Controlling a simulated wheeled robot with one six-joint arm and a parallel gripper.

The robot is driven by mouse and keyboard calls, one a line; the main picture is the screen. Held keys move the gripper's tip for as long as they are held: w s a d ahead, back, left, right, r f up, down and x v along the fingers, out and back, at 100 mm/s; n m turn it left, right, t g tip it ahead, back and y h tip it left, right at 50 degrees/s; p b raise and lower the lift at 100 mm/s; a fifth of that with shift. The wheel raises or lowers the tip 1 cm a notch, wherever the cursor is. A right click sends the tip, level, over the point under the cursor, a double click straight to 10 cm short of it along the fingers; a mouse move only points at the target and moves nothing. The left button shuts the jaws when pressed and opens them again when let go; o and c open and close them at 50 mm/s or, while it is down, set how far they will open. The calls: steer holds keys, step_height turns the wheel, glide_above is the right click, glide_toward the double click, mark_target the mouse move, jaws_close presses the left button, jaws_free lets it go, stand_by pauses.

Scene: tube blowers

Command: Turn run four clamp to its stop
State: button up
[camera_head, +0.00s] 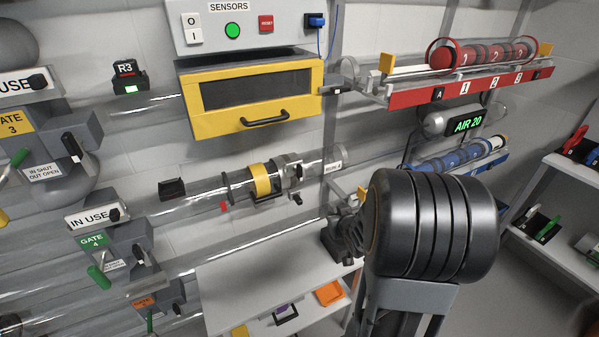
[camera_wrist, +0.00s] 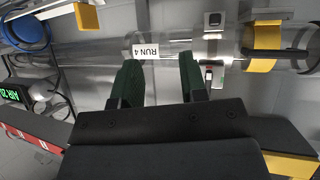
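The run four tube is clear and lies along the wall. Its RUN 4 label (camera_wrist: 145,51) reads upside down in the wrist view. A metal clamp band (camera_wrist: 213,47) circles the tube beside the label, with a small black-and-white latch (camera_wrist: 209,75) on its side. In the head view the clamp (camera_head: 294,171) sits right of a yellow collar (camera_head: 262,180). My gripper (camera_wrist: 158,75) is open and empty. Its two dark green fingertips are apart, short of the tube; the right fingertip appears close to the latch. In the head view my arm hides the fingertips.
A yellow sensor drawer (camera_head: 250,97) hangs above the run. A red rack (camera_head: 465,88) and a blue rack (camera_head: 480,160) hold tubes at the right. A white shelf (camera_head: 235,290) stands below. Gate 4 (camera_head: 93,241) is at the left.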

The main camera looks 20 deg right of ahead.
mark_target(302, 169)
steer(key=w+a+r+n+t+y, duration=0.25)
steer(key=a+r+t+y, duration=0.2)
steer(key=r+t, duration=0.3)
steer(key=shift+g+h, duration=0.45)
steer(key=w, duration=0.4)
steer(key=w+p, duration=0.1)
steer(key=w, duration=0.9)
steer(key=shift+w+a+r+p, duration=0.1)
steer(key=shift+a+r+p, duration=0.2)
steer(key=shift+r, duration=0.05)
steer(key=shift+c, duration=0.3)
jaws_close()
